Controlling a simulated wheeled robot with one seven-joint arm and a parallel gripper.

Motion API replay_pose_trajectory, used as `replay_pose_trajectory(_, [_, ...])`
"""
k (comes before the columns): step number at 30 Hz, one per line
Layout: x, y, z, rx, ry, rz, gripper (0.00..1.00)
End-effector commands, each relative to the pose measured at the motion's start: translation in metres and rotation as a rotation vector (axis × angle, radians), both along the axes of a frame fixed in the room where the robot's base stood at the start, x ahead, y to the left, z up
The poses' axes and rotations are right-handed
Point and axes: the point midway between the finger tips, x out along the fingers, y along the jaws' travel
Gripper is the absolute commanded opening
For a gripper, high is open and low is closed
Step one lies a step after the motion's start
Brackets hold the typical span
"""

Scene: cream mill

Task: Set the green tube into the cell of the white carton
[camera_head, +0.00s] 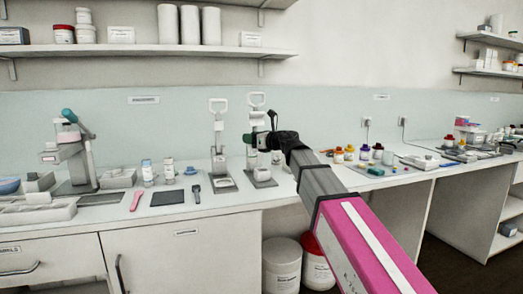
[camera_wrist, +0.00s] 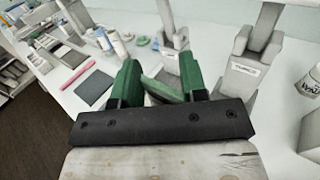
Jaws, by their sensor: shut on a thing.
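My gripper (camera_wrist: 160,78) has green fingers in the wrist view, shut on a slim dark green piece that looks like the green tube (camera_wrist: 162,89). It lies slanted between the fingers, and the fingers hide part of it. In the head view my gripper (camera_head: 255,139) is at the far side of the counter, in front of the right one of two upright hand presses. My arm hides part of that spot. I cannot pick out the white carton or its cell for certain. A low white box (camera_head: 424,162) lies on the counter to the right.
Two grey-white presses (camera_head: 219,150) stand close to my gripper. Bottles (camera_head: 148,173), a dark mat (camera_head: 168,198) and a pink spatula (camera_head: 136,201) lie to the left. Several small jars (camera_head: 364,152) stand to the right. A shelf (camera_head: 150,50) hangs above the counter's left part.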

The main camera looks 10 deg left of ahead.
Motion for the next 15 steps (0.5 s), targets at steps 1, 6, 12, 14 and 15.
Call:
replay_pose_trajectory(1, [0.013, -0.014, -0.002, -0.001, 0.003, -0.006, 0.00])
replay_pose_trajectory(6, [0.045, -0.061, -0.010, -0.005, 0.006, -0.006, 0.00])
replay_pose_trajectory(12, [0.078, -0.120, -0.020, -0.003, 0.010, -0.006, 0.00])
replay_pose_trajectory(14, [0.087, -0.138, -0.022, -0.002, 0.008, -0.005, 0.00])
replay_pose_trajectory(15, [0.092, -0.149, -0.023, 0.001, 0.007, -0.005, 0.00])
